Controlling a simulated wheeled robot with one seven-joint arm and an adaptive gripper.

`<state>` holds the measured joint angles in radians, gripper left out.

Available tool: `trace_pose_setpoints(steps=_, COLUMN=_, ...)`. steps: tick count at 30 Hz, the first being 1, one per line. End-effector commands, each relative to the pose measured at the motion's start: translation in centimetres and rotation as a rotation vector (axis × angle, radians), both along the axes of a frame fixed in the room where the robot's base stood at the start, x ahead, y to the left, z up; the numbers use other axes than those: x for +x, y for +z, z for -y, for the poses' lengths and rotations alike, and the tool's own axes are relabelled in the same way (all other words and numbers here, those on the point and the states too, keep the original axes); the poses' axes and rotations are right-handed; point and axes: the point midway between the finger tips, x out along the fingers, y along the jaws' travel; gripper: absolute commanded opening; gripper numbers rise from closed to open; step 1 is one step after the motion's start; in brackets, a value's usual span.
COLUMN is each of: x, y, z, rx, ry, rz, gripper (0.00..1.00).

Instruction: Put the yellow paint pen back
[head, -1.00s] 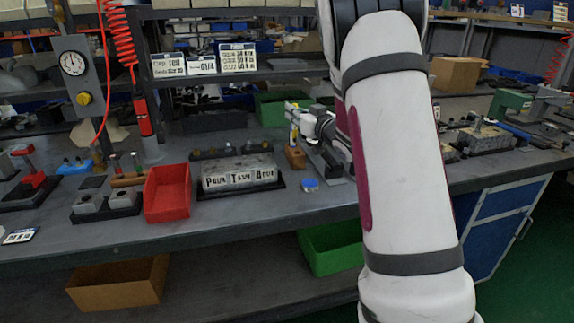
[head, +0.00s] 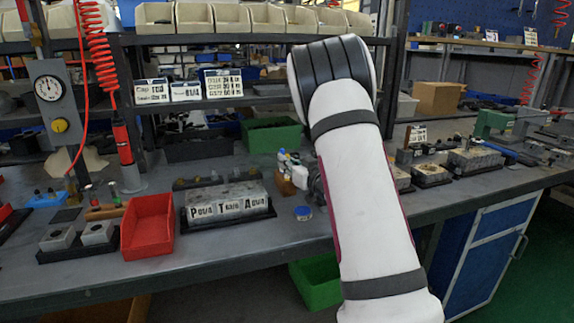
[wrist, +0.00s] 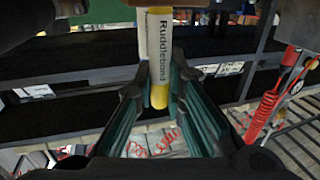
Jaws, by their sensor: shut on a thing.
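The yellow paint pen (wrist: 160,50) shows in the wrist view as a pale barrel with a "Ruddlebond" label and yellow ends. My gripper (wrist: 160,85) is shut on it, with a dark green-lined finger on either side of its lower part. In the head view my gripper (head: 312,180) is mostly hidden behind my arm, just right of a small brown block (head: 286,185) on the bench. Small white and bluish shapes show above that block, too small to tell apart. The pen cannot be made out clearly in the head view.
A blue-lidded jar (head: 303,212) stands in front of the brown block. A lettered metal block (head: 228,203) and a red bin (head: 147,225) are to the left. A green bin (head: 270,135) stands behind. Bare bench (head: 225,248) runs along the front.

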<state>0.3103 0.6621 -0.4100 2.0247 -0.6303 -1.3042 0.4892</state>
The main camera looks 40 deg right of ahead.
Motion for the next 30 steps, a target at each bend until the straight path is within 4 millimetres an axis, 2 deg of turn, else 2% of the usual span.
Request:
trace_pose_setpoints(steps=10, x=0.0, y=-0.3, z=0.1, rx=0.0, ry=-0.001, rz=0.002, gripper=0.0)
trace_pose_setpoints(steps=11, x=0.0, y=-0.3, z=0.1, rx=0.0, ry=-0.001, rz=0.002, gripper=0.13)
trace_pose_setpoints(steps=12, x=0.0, y=-0.2, z=0.1, rx=0.0, ry=-0.001, rz=0.002, gripper=0.23)
trace_pose_setpoints(steps=13, x=0.0, y=-0.2, z=0.0, rx=0.0, ry=-0.001, rz=0.002, gripper=0.29)
trace_pose_setpoints(steps=14, x=0.0, y=-0.2, z=0.0, rx=0.0, ry=-0.001, rz=0.002, gripper=0.31)
trace_pose_setpoints(steps=26, x=0.0, y=0.3, z=0.0, rx=-0.001, ry=0.0, rz=0.002, gripper=0.31)
trace_pose_setpoints(steps=30, x=-2.2, y=0.2, z=0.2, rx=0.001, ry=-0.005, rz=0.002, gripper=0.31)
